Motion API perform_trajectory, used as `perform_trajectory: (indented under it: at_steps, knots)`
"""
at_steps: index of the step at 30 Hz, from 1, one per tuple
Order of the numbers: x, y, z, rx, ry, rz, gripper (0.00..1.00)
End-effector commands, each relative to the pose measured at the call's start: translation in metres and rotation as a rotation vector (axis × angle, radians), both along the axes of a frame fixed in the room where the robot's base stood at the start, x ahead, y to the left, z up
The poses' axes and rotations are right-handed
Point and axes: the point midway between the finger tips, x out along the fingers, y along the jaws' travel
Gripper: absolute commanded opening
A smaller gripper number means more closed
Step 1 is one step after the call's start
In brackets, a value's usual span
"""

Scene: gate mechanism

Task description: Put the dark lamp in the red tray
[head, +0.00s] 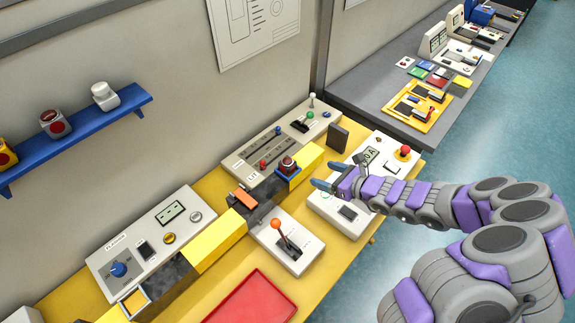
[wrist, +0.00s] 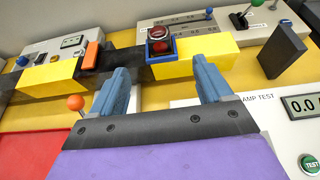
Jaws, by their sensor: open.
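A dark red lamp (head: 288,163) sits upright in a blue square holder on the yellow gate housing; it also shows in the wrist view (wrist: 159,38). It looks unlit. My gripper (head: 326,175) is open and empty, to the right of the lamp in the head view and apart from it. In the wrist view the lamp lies beyond the gap between my two blue fingers (wrist: 160,65). The red tray (head: 252,299) lies empty at the front of the yellow bench; part of it shows at the left of the wrist view (wrist: 32,152).
A lever box with an orange knob (head: 285,243) stands between tray and lamp. A tester with a red button (head: 365,185) is under my gripper. A dark upright plate (head: 338,138) stands right of the lamp. A blue wall shelf (head: 80,140) holds several other lamps.

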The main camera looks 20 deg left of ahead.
Motion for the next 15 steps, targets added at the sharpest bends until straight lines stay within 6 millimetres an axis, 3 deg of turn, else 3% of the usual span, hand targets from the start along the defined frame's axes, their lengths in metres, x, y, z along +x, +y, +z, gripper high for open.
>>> perform_trajectory:
  at_steps: [5, 15]
  knots:
    - [0.007, 0.012, -0.01, -0.001, 0.011, -0.011, 0.79]
    - [0.023, 0.055, -0.03, -0.001, 0.009, -0.006, 0.79]
